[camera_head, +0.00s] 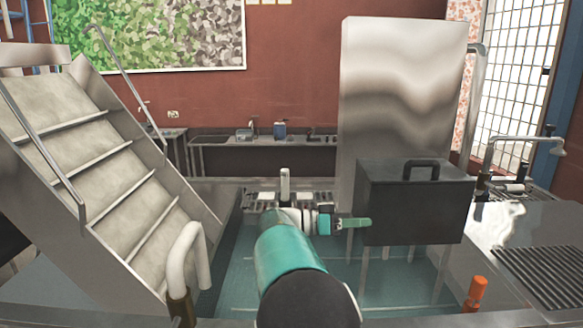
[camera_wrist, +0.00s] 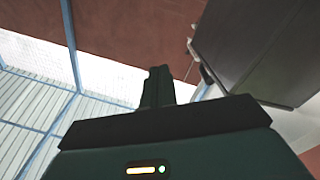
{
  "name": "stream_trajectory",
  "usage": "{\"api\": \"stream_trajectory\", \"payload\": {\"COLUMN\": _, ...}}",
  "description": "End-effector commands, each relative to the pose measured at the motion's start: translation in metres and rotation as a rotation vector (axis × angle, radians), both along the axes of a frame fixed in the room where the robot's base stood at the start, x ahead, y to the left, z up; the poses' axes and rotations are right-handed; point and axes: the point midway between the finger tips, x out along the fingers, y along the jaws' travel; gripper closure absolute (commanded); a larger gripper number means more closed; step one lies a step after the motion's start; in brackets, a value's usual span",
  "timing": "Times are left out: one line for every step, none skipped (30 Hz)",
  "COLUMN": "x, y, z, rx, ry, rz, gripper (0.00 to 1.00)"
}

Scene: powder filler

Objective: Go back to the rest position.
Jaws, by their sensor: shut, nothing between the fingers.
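My gripper (camera_head: 354,222) is at the end of my teal and white arm in the middle of the head view. It points to the right, and its fingers are together with nothing between them. The tips appear in front of the left part of a dark box with a handle (camera_head: 415,205); I cannot tell whether they touch it. In the wrist view my gripper (camera_wrist: 158,75) shows its dark fingers closed, pointing up the picture, with the dark box (camera_wrist: 265,45) to the right, apart from them in the picture.
Metal stairs with handrails (camera_head: 100,170) rise at the left. A tall steel cabinet (camera_head: 400,90) stands behind the dark box. A sink counter (camera_head: 265,140) runs along the back wall. An orange-capped post (camera_head: 477,290) and a steel counter (camera_head: 520,235) are at the right.

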Motion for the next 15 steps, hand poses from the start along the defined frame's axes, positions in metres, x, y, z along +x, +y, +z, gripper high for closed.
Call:
{"api": "stream_trajectory", "payload": {"x": -0.008, "y": -0.013, "z": 0.001, "rx": 0.053, "ry": 0.032, "rz": -0.01, "gripper": 1.0}}
{"api": "stream_trajectory", "payload": {"x": -0.013, "y": -0.02, "z": -0.001, "rx": 0.088, "ry": 0.06, "rz": -0.013, "gripper": 1.0}}
{"api": "stream_trajectory", "payload": {"x": -0.02, "y": -0.03, "z": -0.003, "rx": 0.138, "ry": 0.096, "rz": -0.016, "gripper": 1.0}}
{"api": "stream_trajectory", "payload": {"x": -0.027, "y": -0.037, "z": -0.005, "rx": 0.181, "ry": 0.123, "rz": -0.017, "gripper": 1.0}}
{"api": "stream_trajectory", "payload": {"x": -0.034, "y": -0.044, "z": -0.006, "rx": 0.226, "ry": 0.153, "rz": -0.015, "gripper": 1.0}}
{"api": "stream_trajectory", "payload": {"x": -0.044, "y": -0.053, "z": -0.009, "rx": 0.29, "ry": 0.193, "rz": -0.011, "gripper": 1.0}}
{"api": "stream_trajectory", "payload": {"x": -0.053, "y": -0.059, "z": -0.012, "rx": 0.339, "ry": 0.223, "rz": -0.003, "gripper": 1.0}}
{"api": "stream_trajectory", "payload": {"x": -0.061, "y": -0.065, "z": -0.014, "rx": 0.388, "ry": 0.252, "rz": 0.004, "gripper": 1.0}}
{"api": "stream_trajectory", "payload": {"x": -0.073, "y": -0.071, "z": -0.017, "rx": 0.452, "ry": 0.29, "rz": 0.021, "gripper": 1.0}}
{"api": "stream_trajectory", "payload": {"x": -0.081, "y": -0.075, "z": -0.019, "rx": 0.498, "ry": 0.315, "rz": 0.035, "gripper": 1.0}}
{"api": "stream_trajectory", "payload": {"x": -0.09, "y": -0.077, "z": -0.022, "rx": 0.544, "ry": 0.34, "rz": 0.05, "gripper": 1.0}}
{"api": "stream_trajectory", "payload": {"x": -0.101, "y": -0.081, "z": -0.025, "rx": 0.603, "ry": 0.37, "rz": 0.075, "gripper": 1.0}}
{"api": "stream_trajectory", "payload": {"x": -0.11, "y": -0.082, "z": -0.027, "rx": 0.646, "ry": 0.39, "rz": 0.094, "gripper": 1.0}}
{"api": "stream_trajectory", "payload": {"x": -0.119, "y": -0.084, "z": -0.029, "rx": 0.687, "ry": 0.409, "rz": 0.116, "gripper": 1.0}}
{"api": "stream_trajectory", "payload": {"x": -0.131, "y": -0.084, "z": -0.031, "rx": 0.741, "ry": 0.433, "rz": 0.149, "gripper": 1.0}}
